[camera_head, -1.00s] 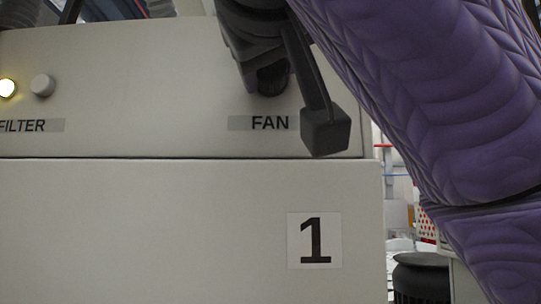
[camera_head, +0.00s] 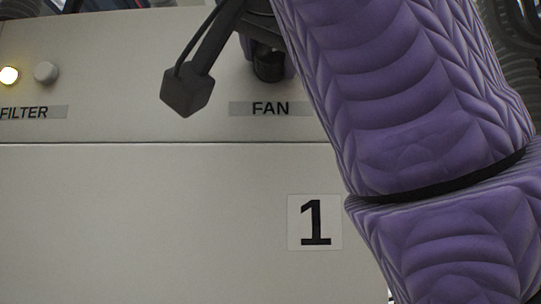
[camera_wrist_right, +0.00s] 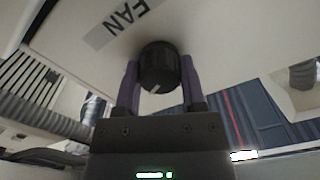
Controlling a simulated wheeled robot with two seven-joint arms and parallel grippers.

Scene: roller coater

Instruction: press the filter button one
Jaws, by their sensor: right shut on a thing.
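My right gripper (camera_wrist_right: 160,76) is shut on the black fan knob (camera_wrist_right: 159,64) in the right wrist view, one finger on each side. In the head view the knob (camera_head: 269,69) shows above the FAN label (camera_head: 270,108), well right of the filter button. The filter button is clear of the gripper. My left gripper is not in view.
The machine's front (camera_head: 150,225) carries a white plate with a black number 1 (camera_head: 315,222). My purple right arm covers the right part of the head view. Grey ribbed hoses (camera_wrist_right: 40,115) and dark blue panels show in the wrist view.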

